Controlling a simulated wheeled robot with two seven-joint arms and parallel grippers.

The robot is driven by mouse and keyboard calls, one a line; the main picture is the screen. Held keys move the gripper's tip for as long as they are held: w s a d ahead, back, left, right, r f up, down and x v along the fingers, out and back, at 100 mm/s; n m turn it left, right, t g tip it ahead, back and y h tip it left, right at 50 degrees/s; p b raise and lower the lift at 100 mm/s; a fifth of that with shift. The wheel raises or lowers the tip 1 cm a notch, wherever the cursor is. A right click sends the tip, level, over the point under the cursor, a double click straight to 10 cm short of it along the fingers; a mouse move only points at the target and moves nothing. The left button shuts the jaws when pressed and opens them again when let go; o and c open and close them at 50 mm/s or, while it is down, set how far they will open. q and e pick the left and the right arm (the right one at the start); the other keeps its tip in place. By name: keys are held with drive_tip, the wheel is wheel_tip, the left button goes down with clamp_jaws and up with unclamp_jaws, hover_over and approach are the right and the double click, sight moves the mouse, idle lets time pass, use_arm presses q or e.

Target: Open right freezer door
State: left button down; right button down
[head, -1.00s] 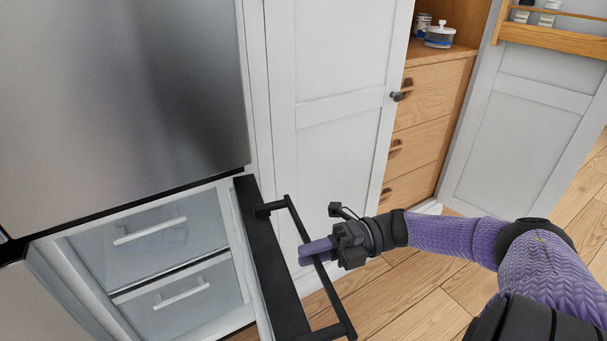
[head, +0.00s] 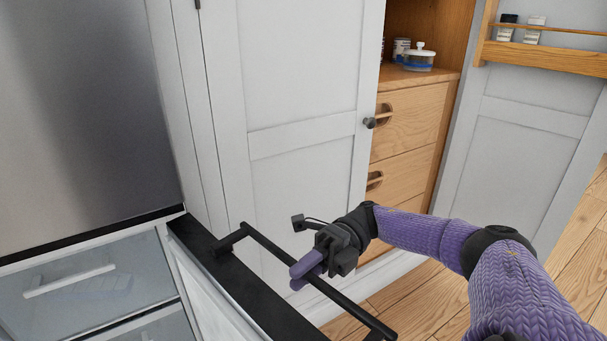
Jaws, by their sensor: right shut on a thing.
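The right freezer door (head: 222,274) stands open, seen along its black top edge, at the lower middle of the head view. Its black bar handle (head: 345,303) runs along the outer side of the door. My right gripper (head: 300,272) is shut on the handle, its purple fingers around the bar. Inside the freezer, clear-fronted drawers (head: 88,291) with white handles show at the lower left. The lower part of the door is cut off by the frame. My left gripper is not in view.
A steel upper fridge door (head: 80,110) is at the left. A white cabinet door (head: 300,110) stands behind the handle. Wooden drawers (head: 408,125) and another open white door (head: 515,140) are to the right. Wood floor (head: 575,230) lies clear at the right.

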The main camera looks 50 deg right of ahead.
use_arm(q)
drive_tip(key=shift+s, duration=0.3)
use_arm(e)
drive_tip(key=c, duration=0.6)
unclamp_jaws()
drive_tip(key=shift+w, duration=0.1)
use_arm(q)
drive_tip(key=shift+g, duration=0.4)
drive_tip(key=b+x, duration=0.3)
drive_tip(key=b, duration=0.1)
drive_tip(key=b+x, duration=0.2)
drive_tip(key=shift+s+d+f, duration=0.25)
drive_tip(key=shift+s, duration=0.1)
use_arm(e)
drive_tip(key=d, duration=0.7)
drive_tip(key=shift+s+d, duration=0.15)
drive_tip(key=shift+s, duration=0.3)
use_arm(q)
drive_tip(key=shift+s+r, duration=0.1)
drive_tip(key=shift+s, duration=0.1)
